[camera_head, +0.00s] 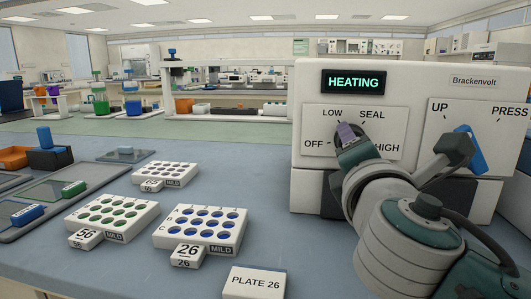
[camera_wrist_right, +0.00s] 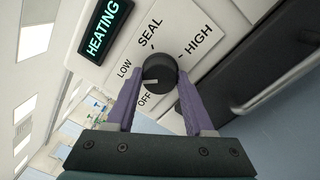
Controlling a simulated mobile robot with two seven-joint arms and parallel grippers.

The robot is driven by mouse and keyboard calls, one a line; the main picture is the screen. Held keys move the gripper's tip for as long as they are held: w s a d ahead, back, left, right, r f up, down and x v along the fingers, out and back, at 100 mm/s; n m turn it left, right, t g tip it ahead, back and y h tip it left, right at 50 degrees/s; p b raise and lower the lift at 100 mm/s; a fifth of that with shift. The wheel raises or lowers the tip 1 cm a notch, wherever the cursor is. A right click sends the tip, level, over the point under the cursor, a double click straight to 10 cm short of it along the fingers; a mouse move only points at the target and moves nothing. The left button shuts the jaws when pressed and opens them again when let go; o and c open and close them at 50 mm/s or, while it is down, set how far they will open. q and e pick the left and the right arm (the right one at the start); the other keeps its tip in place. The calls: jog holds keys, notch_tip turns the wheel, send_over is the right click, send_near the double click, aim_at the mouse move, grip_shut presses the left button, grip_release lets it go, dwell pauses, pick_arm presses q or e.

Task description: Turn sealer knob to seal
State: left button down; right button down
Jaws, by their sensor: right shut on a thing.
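The sealer (camera_head: 305,190) is a white cabinet at the right, its green display (camera_head: 353,82) reading HEATING. Its dial panel (camera_head: 384,118) is marked OFF, LOW, SEAL and HIGH. The round dark knob (camera_wrist_right: 160,70) shows in the right wrist view; its pale mark lies on the side of the OFF and LOW labels. My right gripper (camera_head: 347,134) is at the dial in the head view and hides the knob there. In the wrist view its purple fingers (camera_wrist_right: 160,88) are shut on the knob from both sides. My left gripper is not in view.
A blue handle (camera_head: 476,150) stands by the UP and PRESS panel, partly behind my right arm. A PLATE 26 block (camera_head: 255,283) sits at the front edge.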

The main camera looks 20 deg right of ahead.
jog(key=shift+m+g+h+b, duration=0.35)
jog(key=shift+m+b, duration=3.6)
jog(key=shift+m, duration=4.05)
jog(key=shift+c, duration=1.4)
grip_release()
